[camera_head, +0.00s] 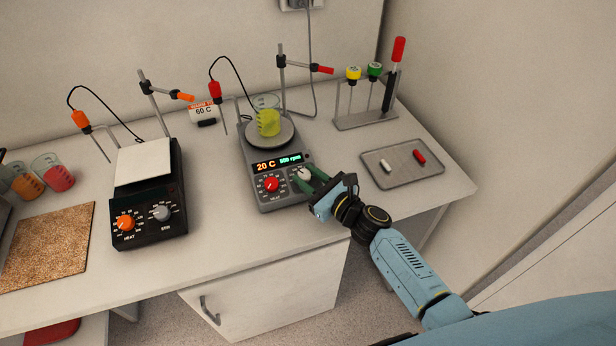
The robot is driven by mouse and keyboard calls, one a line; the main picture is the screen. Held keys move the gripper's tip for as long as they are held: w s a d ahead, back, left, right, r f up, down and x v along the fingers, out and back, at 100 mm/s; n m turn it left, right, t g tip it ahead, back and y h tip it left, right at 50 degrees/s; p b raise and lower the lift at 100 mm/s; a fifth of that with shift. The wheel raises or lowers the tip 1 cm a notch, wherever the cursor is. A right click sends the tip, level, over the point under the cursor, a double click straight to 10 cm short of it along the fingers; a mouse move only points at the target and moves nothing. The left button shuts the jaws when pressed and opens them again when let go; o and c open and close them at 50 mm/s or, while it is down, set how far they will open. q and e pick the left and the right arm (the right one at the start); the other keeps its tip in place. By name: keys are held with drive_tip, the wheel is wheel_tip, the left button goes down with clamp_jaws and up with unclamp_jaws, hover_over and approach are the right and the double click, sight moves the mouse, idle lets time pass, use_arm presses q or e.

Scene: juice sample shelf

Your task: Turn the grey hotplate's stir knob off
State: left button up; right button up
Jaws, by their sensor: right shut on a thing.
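The grey hotplate (252,165) stands at the middle of the bench. Its display reads 20 C in orange, with a green rpm figure beside it too small to read surely. A red heat knob (271,184) is at the left of its front panel. The pale stir knob (304,174) is at the right. My right gripper (306,180) reaches in from the right, its green fingers shut on the stir knob, which they partly hide. A beaker of yellow-green liquid (268,123) is on the round top plate. My left gripper is not in view.
A black hotplate (150,205) with an orange knob stands to the left. A metal tray (402,180) with a white and a red stir bar lies to the right. A rack (365,120) is behind it. Beakers and a cork mat (48,245) are at far left.

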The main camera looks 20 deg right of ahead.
drive_tip(key=n+y, duration=0.1)
drive_tip(key=n+g+y, duration=0.2)
drive_tip(key=shift+w+d+b, duration=0.15)
drive_tip(key=shift+d+b, duration=0.1)
drive_tip(key=shift+b, duration=0.1)
drive_tip(key=shift+f+n+g+y+b, duration=0.1)
drive_tip(key=shift+n+g+y+b, duration=0.6)
drive_tip(key=shift+n+g, duration=0.45)
drive_tip(key=n+g+y+b, duration=0.1)
drive_tip(key=n+g, duration=0.1)
drive_tip(key=n+g+y+b, duration=0.1)
drive_tip(key=g+b, duration=0.1)
drive_tip(key=shift+w+d+n, duration=0.15)
drive_tip(key=shift+w+n, duration=0.05)
drive_tip(key=shift+n, duration=0.15)
drive_tip(key=shift+w+r+n+g+y+b, duration=0.15)
drive_tip(key=shift+n+g+y+b, duration=0.25)
drive_tip(key=shift+n+g+b, duration=1.35)
drive_tip(key=shift+r+g+p, duration=0.1)
drive_tip(key=shift+g+p, duration=0.2)
drive_tip(key=shift+g, duration=0.1)
drive_tip(key=o, duration=1)
drive_tip(key=shift+c, duration=0.2)
